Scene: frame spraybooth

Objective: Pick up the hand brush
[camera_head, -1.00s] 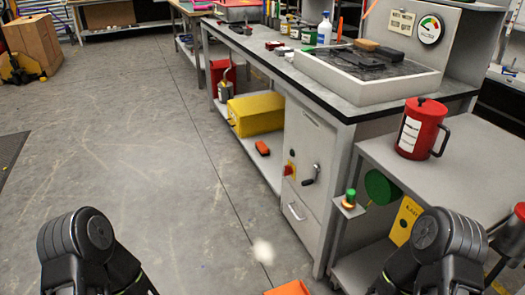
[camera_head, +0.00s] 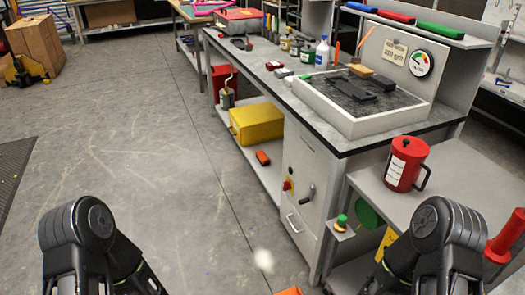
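A small tan block-shaped item (camera_head: 361,70), which may be the hand brush, lies at the back of the shallow grey tray (camera_head: 350,127) on the bench. Its bristles cannot be made out. Dark flat items (camera_head: 352,88) lie in front of it in the tray, and a tan and dark item (camera_head: 382,82) lies to the right. My two dark arms show at the bottom left and bottom right corners. Both grippers are below the picture, far from the tray.
The long workbench (camera_head: 262,86) holds several bottles and small items. A red lidded can (camera_head: 406,163) stands on the lower grey side table (camera_head: 452,180) at right. A yellow box (camera_head: 257,122) sits on the bench's lower shelf.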

